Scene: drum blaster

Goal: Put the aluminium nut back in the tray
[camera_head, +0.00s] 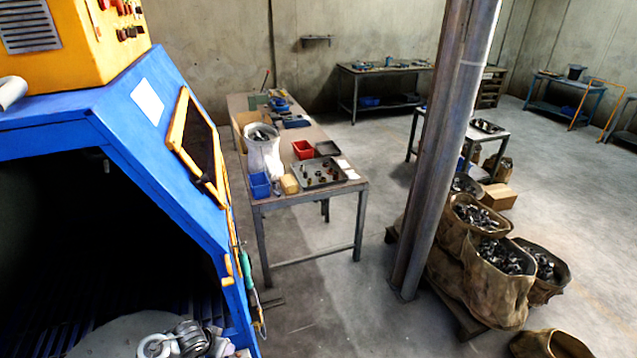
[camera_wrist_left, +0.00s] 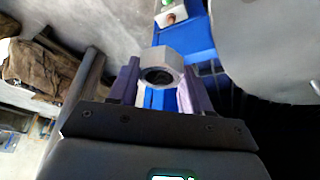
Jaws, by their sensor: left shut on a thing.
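In the left wrist view, my left gripper (camera_wrist_left: 158,80) is shut on a pale grey hexagonal aluminium nut (camera_wrist_left: 162,56). The nut sits between the two purple fingertips with its dark hole facing the camera. My left gripper and the nut in it cannot be made out in the head view. A shallow grey tray (camera_head: 318,187) with several small parts lies on the near end of the long table, in the head view. My right gripper is not in view.
The blue blasting machine (camera_head: 90,150) fills the left, its dark chamber open, with metal parts (camera_head: 187,335) at its bottom. The long table (camera_head: 325,200) also holds a red bin (camera_head: 303,149), blue bin (camera_head: 260,186) and white sack (camera_head: 262,155). A steel column (camera_head: 440,150) stands right.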

